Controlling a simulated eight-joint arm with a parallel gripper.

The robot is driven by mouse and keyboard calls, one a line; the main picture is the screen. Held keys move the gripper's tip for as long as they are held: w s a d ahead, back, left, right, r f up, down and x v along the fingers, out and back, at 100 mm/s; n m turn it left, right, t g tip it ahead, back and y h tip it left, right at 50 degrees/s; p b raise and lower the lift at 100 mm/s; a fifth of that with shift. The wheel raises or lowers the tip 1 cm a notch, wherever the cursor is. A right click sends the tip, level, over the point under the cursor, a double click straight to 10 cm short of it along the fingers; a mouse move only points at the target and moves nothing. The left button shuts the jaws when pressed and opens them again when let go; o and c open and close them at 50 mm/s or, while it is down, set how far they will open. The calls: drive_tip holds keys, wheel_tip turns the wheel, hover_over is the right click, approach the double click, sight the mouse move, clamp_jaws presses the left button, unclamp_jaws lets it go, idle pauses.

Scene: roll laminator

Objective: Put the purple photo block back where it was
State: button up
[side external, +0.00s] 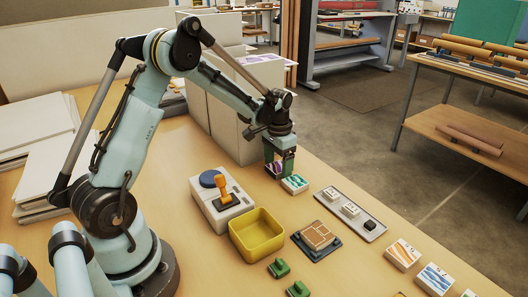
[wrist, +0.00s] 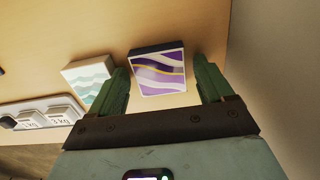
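The purple photo block (wrist: 157,76), with white and gold waves on its face and a dark edge, sits between my gripper's two green fingers in the wrist view. In the side view only a small part of the purple block (side external: 275,168) shows, low by the table, partly hidden by my gripper (side external: 280,160). My gripper is open around the block; a narrow gap shows between the right finger and the block in the wrist view. I cannot tell whether the left finger touches it.
A teal-wave block (side external: 294,184) lies beside my gripper. A grey tray with weights (side external: 350,211) is to its right. Tall pale panels (side external: 235,125) stand close behind. A device with an orange handle (side external: 222,200), a yellow bin (side external: 262,238) and a brown block on a dark base (side external: 317,240) are nearer.

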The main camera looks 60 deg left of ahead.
sight(278, 167)
drive_tip(key=shift+r, duration=0.1)
wheel_tip(278, 167, up, 11)
drive_tip(key=s+d+r+t, duration=0.2)
drive_tip(key=s+d+t, duration=0.5)
drive_tip(key=s+d, duration=0.7)
drive_tip(key=shift+r, duration=0.25)
idle(1.1)
